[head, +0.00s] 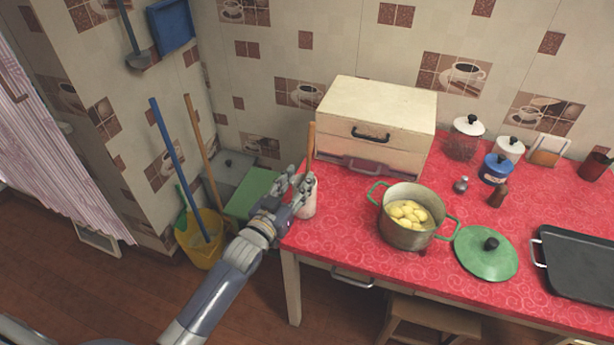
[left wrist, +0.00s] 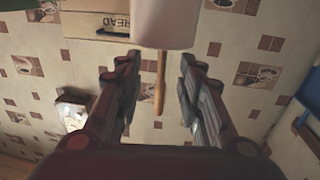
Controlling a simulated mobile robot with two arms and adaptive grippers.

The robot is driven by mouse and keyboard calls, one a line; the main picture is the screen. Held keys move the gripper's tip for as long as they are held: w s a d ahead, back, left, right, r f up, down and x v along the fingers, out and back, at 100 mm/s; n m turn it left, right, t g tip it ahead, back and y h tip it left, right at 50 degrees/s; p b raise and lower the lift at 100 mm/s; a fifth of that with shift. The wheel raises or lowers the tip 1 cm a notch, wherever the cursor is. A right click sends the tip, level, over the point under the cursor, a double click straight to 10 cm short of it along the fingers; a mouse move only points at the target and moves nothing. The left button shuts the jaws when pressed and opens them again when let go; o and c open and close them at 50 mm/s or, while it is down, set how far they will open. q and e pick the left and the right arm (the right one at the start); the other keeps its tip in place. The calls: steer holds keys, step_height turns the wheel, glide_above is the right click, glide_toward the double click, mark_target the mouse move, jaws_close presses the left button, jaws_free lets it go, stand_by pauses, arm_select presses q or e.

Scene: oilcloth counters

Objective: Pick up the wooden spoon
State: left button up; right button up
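The wooden spoon (head: 311,146) stands upright in a whitish crock (head: 308,199) at the left end of the red counter, with its handle sticking up. Its lower part is hidden in the crock. My left gripper (head: 301,184) is at the crock's left side, near its rim. In the left wrist view the picture is upside down: the crock (left wrist: 165,24) is at the top and the spoon handle (left wrist: 160,82) shows between the two spread fingers (left wrist: 159,72). The gripper is open, and no finger visibly touches the handle. My right gripper is not in view.
A cream bread box (head: 377,112) stands just behind the crock. A pot of potatoes (head: 410,228) and a green lid (head: 486,253) are to the right. Jars (head: 496,170) stand farther back.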

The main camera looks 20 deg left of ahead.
mark_target(307, 166)
arm_select(q)
steer(key=shift+w+d+r+p, duration=0.1)
steer(key=shift+w+d+p, duration=0.1)
steer(key=shift+w, duration=0.95)
steer(key=shift+w+d+r+p, duration=0.1)
steer(key=shift+w+p, duration=0.1)
steer(key=shift+w, duration=1)
steer(key=shift+w+d+p, duration=0.1)
steer(key=shift+w+p, duration=0.1)
steer(key=shift+w, duration=0.95)
jaws_close()
